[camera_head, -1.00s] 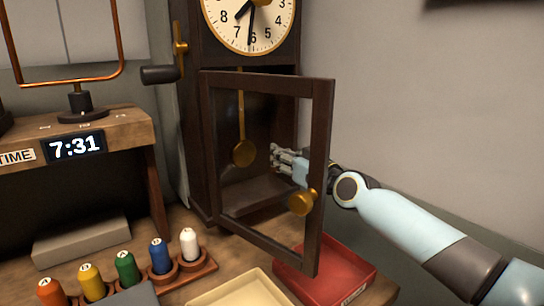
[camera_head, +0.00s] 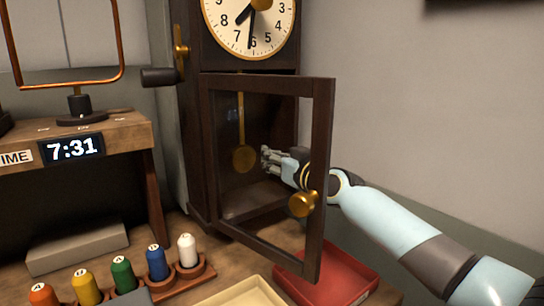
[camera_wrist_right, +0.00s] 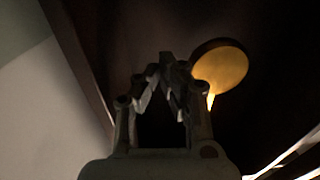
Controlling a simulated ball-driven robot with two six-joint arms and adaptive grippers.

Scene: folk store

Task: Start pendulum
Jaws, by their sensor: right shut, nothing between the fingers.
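The brass pendulum (camera_head: 244,158) hangs inside the dark wooden clock case (camera_head: 193,150), below the clock face (camera_head: 250,22). The framed door (camera_head: 321,150) with its brass knob (camera_head: 303,203) stands open toward me. My right gripper (camera_head: 266,158) is inside the case behind the open door, shut and empty, its tips just right of the pendulum bob. In the right wrist view the shut fingertips (camera_wrist_right: 166,62) are just left of the round bob (camera_wrist_right: 220,66); I cannot tell if they touch it. My left gripper is not in view.
A red tray (camera_head: 335,275) and a cream tray (camera_head: 243,292) lie below the door. Several coloured spools (camera_head: 122,274) stand at front left. A wooden stand (camera_head: 110,130) with a 7:31 display is at left. A wall closes the right side.

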